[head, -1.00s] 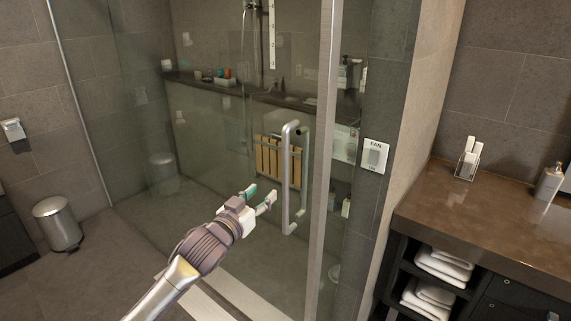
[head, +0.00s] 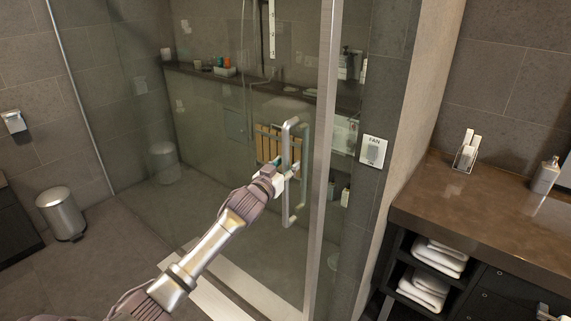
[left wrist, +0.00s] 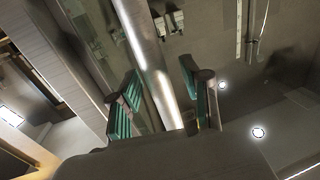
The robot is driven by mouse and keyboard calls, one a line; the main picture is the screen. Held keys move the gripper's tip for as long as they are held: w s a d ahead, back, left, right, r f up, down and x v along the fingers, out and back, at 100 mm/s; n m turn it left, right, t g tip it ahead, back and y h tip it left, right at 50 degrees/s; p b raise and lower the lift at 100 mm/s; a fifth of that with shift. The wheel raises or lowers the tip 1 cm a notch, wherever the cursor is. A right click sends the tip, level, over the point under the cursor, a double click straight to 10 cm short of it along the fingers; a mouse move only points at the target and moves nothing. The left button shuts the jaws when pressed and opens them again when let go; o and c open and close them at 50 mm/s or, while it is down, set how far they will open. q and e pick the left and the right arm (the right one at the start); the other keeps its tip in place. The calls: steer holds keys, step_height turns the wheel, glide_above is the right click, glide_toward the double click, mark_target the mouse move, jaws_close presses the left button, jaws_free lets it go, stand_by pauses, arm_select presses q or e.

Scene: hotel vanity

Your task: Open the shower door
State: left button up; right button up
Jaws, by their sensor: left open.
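The glass shower door (head: 215,130) stands in the middle of the head view and looks closed. Its tall metal bar handle (head: 287,208) is upright near the door's right edge. My left gripper (head: 288,172) is at the middle of the handle, its fingertips partly hidden by its own body. In the left wrist view, the handle bar (left wrist: 148,55) runs between the two open green-padded fingers (left wrist: 163,98). The fingers sit on either side of the bar with gaps, not clamped on it. My right gripper is not in view.
A metal frame post (head: 321,150) and a wall with a fan switch (head: 373,151) stand right of the handle. A brown counter (head: 440,200) with towels below is farther right. A bin (head: 61,214) stands at the left. The floor before the door is mostly clear.

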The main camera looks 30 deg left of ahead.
arm_select(q)
steer(key=shift+d, duration=0.1)
steer(key=shift+c, duration=0.3)
jaws_close()
